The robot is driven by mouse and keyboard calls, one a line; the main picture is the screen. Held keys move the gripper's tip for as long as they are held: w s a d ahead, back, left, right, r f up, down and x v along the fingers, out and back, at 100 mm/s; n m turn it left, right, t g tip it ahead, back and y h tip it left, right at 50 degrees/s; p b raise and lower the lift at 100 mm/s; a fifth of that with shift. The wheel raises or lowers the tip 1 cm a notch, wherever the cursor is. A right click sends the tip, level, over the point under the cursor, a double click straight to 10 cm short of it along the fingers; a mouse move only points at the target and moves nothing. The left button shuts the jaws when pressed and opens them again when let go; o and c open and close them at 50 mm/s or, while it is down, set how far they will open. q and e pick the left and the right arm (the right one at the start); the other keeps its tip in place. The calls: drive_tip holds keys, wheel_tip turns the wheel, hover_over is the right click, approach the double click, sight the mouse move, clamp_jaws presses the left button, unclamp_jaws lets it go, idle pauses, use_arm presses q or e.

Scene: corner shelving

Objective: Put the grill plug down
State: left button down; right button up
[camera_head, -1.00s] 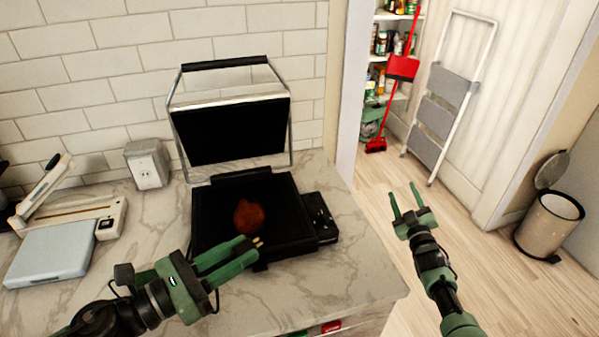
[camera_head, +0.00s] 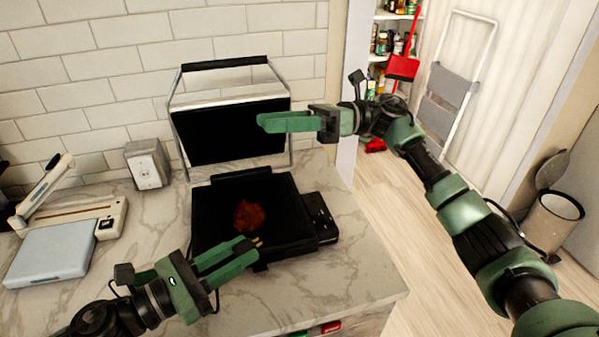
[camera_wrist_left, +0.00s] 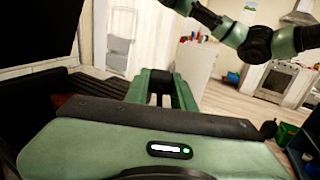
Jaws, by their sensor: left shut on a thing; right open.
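The black grill (camera_head: 255,248) stands open on the counter, its lid (camera_head: 228,130) raised and a brown piece of food (camera_head: 248,215) on its lower plate. My left gripper (camera_head: 252,246) is shut at the grill's front edge. Small gold-coloured prongs of the grill plug (camera_head: 258,242) stick out at its fingertips; the fingers hide the rest of the plug. In the left wrist view the fingers (camera_wrist_left: 160,82) point away, and what lies between them is hard to make out. My right gripper (camera_head: 262,122) is open and appears empty, in front of the raised lid.
A wall socket box (camera_head: 148,165) stands on the counter left of the grill. A pale blue-and-beige appliance (camera_head: 50,255) is further left. The counter right of the grill (camera_head: 355,255) is bare. A bin (camera_head: 552,220) and a step ladder (camera_head: 447,90) stand beyond it.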

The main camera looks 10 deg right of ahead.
drive_tip(key=s+f+n+g+h, duration=0.2)
drive_tip(key=s+f+n+h, duration=0.2)
drive_tip(key=s+n+h, duration=0.15)
drive_tip(key=n+h, duration=0.3)
drive_tip(key=h, duration=0.3)
approach(248, 248)
wheel_tip(248, 248, down, 7)
drive_tip(key=a, duration=0.3)
drive_tip(key=shift+s+r+g+y, duration=0.2)
drive_tip(key=shift+g+y, duration=0.05)
drive_tip(key=shift+g, duration=0.05)
drive_tip(key=c, duration=0.9)
drive_tip(key=o, duration=0.9)
drive_tip(key=shift+d, duration=0.1)
